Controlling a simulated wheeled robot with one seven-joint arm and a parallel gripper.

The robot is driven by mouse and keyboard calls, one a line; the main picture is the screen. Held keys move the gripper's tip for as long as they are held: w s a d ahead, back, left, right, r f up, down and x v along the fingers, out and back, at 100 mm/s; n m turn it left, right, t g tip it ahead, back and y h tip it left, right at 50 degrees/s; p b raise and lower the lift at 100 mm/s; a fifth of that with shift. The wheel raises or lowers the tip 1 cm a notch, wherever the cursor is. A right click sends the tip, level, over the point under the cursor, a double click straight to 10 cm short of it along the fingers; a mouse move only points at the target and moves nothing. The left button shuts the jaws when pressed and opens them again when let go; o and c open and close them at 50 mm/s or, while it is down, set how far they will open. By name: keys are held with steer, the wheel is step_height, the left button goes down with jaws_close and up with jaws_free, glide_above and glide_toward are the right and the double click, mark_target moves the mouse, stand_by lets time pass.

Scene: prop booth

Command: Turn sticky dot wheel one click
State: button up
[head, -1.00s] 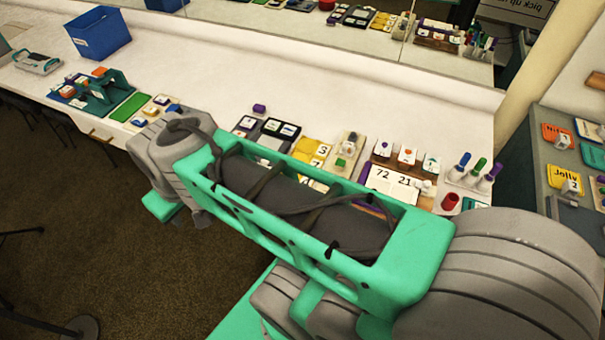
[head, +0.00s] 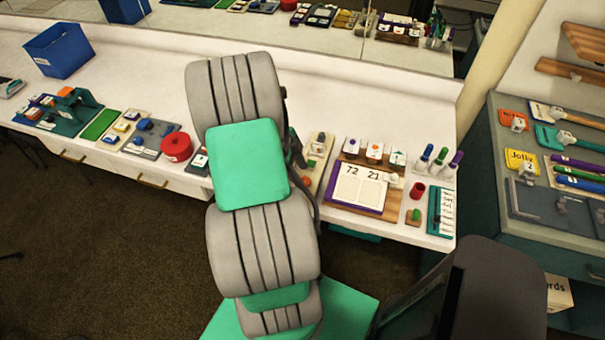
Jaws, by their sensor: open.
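I cannot pick out the sticky dot wheel with certainty in the head view. A narrow beige board (head: 320,146) with a grey knob and small coloured parts stands just right of my arm, partly covered by it. Beside it, a wooden board (head: 369,186) carries an open page reading 72 and 21, with several white blocks along its back. My arm rises through the middle of the view and hides part of the counter. My gripper does not show.
The white counter (head: 355,101) is bare toward its back. A red round pot (head: 177,147), a blue bin (head: 60,50) and a green mat (head: 101,124) lie left of my arm. Pens in a stand (head: 432,160) and a grey side cabinet (head: 520,220) are at the right.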

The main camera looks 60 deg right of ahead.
mark_target(305, 182)
steer(key=shift+x, duration=1.35)
steer(key=shift+c, duration=0.5)
jaws_close()
